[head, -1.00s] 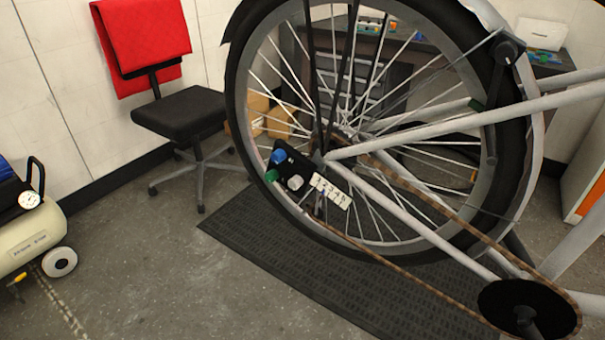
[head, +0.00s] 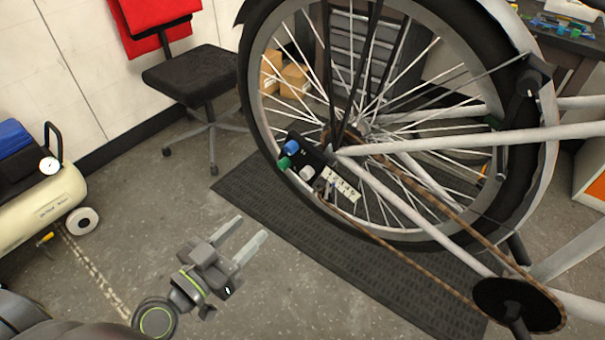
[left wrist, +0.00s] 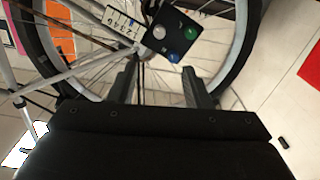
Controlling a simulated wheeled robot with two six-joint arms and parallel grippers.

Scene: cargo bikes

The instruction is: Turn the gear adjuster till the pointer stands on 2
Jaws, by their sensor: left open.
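A black adjuster box (head: 316,151) sits at the rear wheel hub. It carries a blue knob (head: 291,147), a green knob (head: 284,162) and a pale grey knob (head: 307,172). A white number scale (head: 341,185) is beside the grey knob; the pointer's reading is too small to tell. In the left wrist view the scale (left wrist: 122,25), grey knob (left wrist: 159,32), green knob (left wrist: 191,33) and blue knob (left wrist: 172,57) show ahead of the fingers. My left gripper (head: 252,228) is open and empty, left of and below the box, apart from it. My right gripper is out of view.
The bike wheel (head: 258,115) and its spokes stand behind the box, and the chain (head: 400,258) runs below right. A dark mat (head: 262,205) lies underneath. A chair (head: 193,75) and compressor (head: 45,205) are at left. Floor between them is clear.

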